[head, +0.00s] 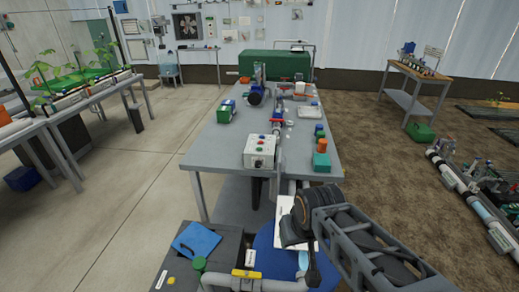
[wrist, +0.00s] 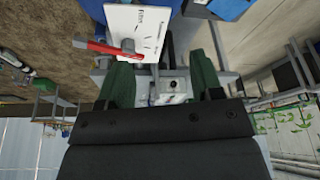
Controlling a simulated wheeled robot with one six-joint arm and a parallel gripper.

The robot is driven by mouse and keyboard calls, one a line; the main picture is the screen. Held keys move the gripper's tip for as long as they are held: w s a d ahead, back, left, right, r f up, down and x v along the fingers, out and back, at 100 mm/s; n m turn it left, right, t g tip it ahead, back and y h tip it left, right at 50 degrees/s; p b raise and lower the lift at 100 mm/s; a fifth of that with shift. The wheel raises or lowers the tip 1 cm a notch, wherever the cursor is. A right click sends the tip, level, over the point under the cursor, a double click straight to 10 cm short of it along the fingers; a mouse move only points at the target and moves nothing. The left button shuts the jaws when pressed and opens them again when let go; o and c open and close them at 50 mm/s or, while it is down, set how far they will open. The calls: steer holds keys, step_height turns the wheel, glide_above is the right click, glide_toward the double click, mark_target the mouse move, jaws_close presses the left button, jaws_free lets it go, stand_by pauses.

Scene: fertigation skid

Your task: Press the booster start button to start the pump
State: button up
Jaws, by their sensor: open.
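A pale control box (head: 260,150) with a few small coloured buttons and knobs on its top stands near the front of the grey table in the head view. Which one is the booster start button is too small to tell. My gripper is in front of and below the table's near edge, to the box's lower right; its dark body shows in the head view, its fingertips do not show clearly there. In the wrist view my gripper (wrist: 160,82) has its two green fingers apart with nothing held. Between and beyond them is a pale box face with a dark round knob.
The grey table (head: 225,145) also carries a blue pump (head: 256,95), pipework, a green box (head: 226,111) and small coloured containers. A white lettered plate (wrist: 145,28) and a red-handled valve (wrist: 108,48) are close to my fingers. A blue drum (head: 265,262) stands below.

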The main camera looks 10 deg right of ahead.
jaws_close()
stand_by(0.3)
stand_by(1.2)
